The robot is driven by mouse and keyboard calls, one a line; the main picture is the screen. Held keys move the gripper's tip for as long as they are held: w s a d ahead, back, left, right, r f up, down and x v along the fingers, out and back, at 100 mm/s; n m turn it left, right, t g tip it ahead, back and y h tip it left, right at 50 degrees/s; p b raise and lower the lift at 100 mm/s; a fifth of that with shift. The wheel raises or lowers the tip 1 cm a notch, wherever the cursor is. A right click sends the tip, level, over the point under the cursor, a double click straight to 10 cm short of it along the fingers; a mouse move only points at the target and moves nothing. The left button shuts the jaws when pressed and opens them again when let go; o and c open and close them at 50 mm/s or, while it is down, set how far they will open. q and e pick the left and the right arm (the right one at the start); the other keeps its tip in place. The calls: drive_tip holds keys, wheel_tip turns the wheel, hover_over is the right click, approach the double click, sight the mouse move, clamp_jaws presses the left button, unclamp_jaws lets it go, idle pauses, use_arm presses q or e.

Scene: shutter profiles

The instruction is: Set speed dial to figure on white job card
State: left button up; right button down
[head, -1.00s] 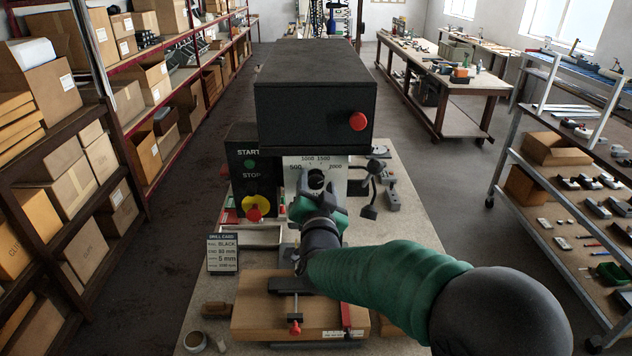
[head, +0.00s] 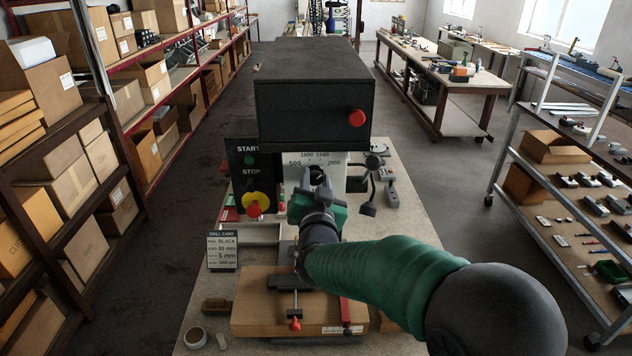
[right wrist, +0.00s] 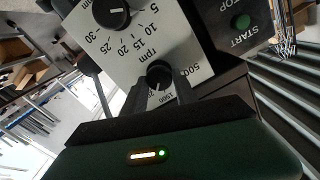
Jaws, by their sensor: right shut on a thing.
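The rpm speed dial (right wrist: 158,72) is a black knob on the white panel (right wrist: 190,45) of the drill press. My right gripper (right wrist: 160,86) is shut on it, one finger on each side. In the head view my right gripper (head: 318,190) covers the dial, below the scale figures 500 to 2000. The dial's pointer setting is hard to tell behind the fingers. A small dark card (head: 223,252) with pale print, headed like a drill card, stands upright left of the wrist; its smallest line is too small to read surely. My left gripper is not in view.
A second black knob (right wrist: 113,12) sits near the speed dial. The START/STOP box (head: 250,175) with a red button stands left.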

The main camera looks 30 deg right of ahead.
drive_tip(key=n, duration=0.2)
drive_tip(key=shift+a+f+n, duration=0.15)
drive_tip(key=shift+f+n, duration=0.2)
drive_tip(key=shift+n, duration=0.05)
drive_tip(key=n, duration=0.3)
drive_tip(key=shift+n, duration=0.3)
drive_tip(key=n+p, duration=0.2)
drive_tip(key=n, duration=0.2)
drive_tip(key=shift+w, duration=0.1)
drive_tip(key=shift+a+f+n+p, duration=0.1)
drive_tip(key=shift+n+p, duration=0.45)
drive_tip(key=shift+n, duration=1.25)
drive_tip(key=c, duration=1.3)
unclamp_jaws()
drive_tip(key=o, duration=0.3)
drive_tip(key=shift+w, duration=0.15)
